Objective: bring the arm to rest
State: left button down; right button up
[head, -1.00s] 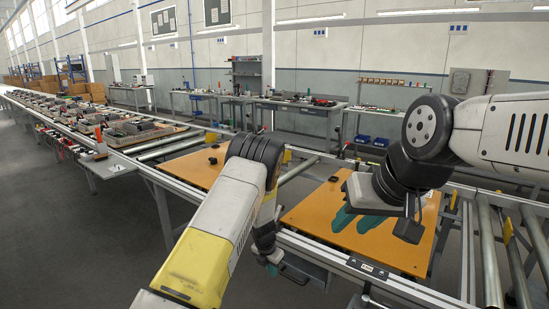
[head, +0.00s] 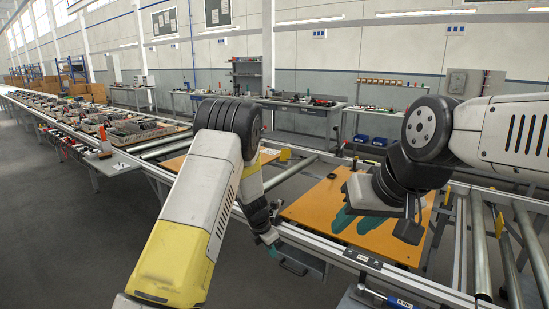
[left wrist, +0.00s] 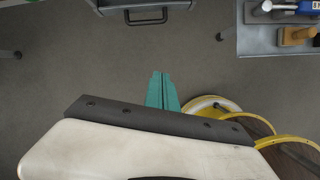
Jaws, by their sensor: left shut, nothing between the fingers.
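My left gripper (head: 269,239) hangs at the front edge of the conveyor line, left of the orange board (head: 310,210). Its teal fingers are together with nothing between them; they also show in the left wrist view (left wrist: 162,90), above bare grey floor. My right gripper (head: 353,226) is over the orange board, its two teal fingers apart and apparently empty. Part of it is hidden by its own dark wrist. Whether its fingers touch the board I cannot tell.
A grey drawer with a dark handle (head: 293,268) is just right of my left gripper. A blue-handled tool (head: 400,302) lies on a side shelf at the lower right. A small black part (head: 331,176) lies on the board. The floor (head: 70,230) at left is clear.

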pick_arm(q)
jog(key=s+a+r+m+h, duration=0.15)
jog(key=s+r+m, duration=0.25)
jog(key=r, duration=0.5)
jog(key=s+a+r+m+t, duration=0.1)
jog(key=s+a+r+m, duration=0.2)
jog(key=r, duration=0.5)
jog(key=s+r+m, duration=0.4)
jog(key=r+m, duration=0.1)
jog(key=r, duration=0.4)
jog(key=s+a+r+m+t, duration=0.1)
jog(key=s+a+r+m, duration=0.1)
jog(key=s+m, duration=0.2)
jog(key=s+a+r+m+t+y, duration=0.1)
jog(key=s+a+r+m, duration=0.2)
jog(key=s, duration=0.7)
jog(key=s+a+r+m+y, duration=0.1)
jog(key=s+a+r+m, duration=0.2)
jog(key=s+m, duration=0.4)
jog(key=shift+s+a+r+t, duration=0.25)
jog(key=shift+s+t, duration=0.1)
jog(key=shift+t, duration=0.05)
